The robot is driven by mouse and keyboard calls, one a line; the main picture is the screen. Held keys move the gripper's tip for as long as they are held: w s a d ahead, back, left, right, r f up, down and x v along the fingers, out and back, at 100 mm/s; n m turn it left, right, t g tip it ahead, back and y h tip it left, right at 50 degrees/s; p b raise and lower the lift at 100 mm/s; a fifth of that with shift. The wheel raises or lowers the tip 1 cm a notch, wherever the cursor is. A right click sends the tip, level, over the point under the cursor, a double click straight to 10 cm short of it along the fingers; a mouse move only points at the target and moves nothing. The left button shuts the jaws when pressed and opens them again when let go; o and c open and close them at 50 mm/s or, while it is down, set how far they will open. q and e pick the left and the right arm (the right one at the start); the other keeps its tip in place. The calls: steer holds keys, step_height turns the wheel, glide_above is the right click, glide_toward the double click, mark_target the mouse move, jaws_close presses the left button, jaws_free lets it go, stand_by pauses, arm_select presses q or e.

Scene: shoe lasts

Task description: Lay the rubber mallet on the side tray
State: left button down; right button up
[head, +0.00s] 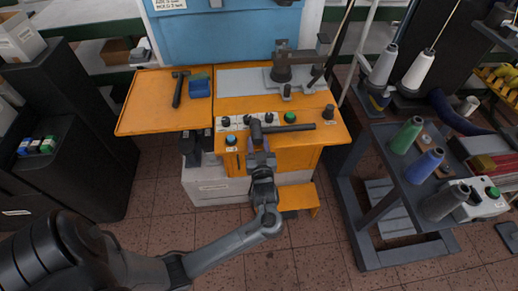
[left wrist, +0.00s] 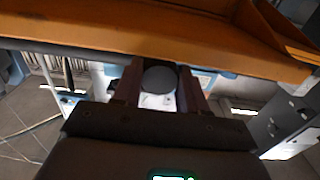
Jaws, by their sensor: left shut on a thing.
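The rubber mallet (head: 290,128) is dark, with its handle pointing right, in front of the orange bench's control strip. My left gripper (head: 262,150) is shut on the mallet at its head end. In the left wrist view a round grey face of the mallet (left wrist: 158,79) shows between the two fingers of my left gripper (left wrist: 157,88). The side tray (head: 145,115) is the orange surface left of the bench. A dark hammer (head: 177,92) and a blue block (head: 200,88) lie toward its right side. My right gripper is not in view.
The orange bench (head: 230,107) carries a grey press-like fixture (head: 283,70) and a row of knobs and buttons at its front. The left and front parts of the side tray are clear. A grey cart (head: 385,150) with thread spools stands at right.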

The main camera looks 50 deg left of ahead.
arm_select(q)
steer(key=shift+f, duration=0.3)
steer(key=shift+r, duration=0.1)
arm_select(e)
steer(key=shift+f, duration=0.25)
arm_select(q)
steer(key=shift+f, duration=0.25)
steer(key=c, duration=0.6)
jaws_free()
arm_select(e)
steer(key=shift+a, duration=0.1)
arm_select(q)
steer(key=shift+r, duration=0.15)
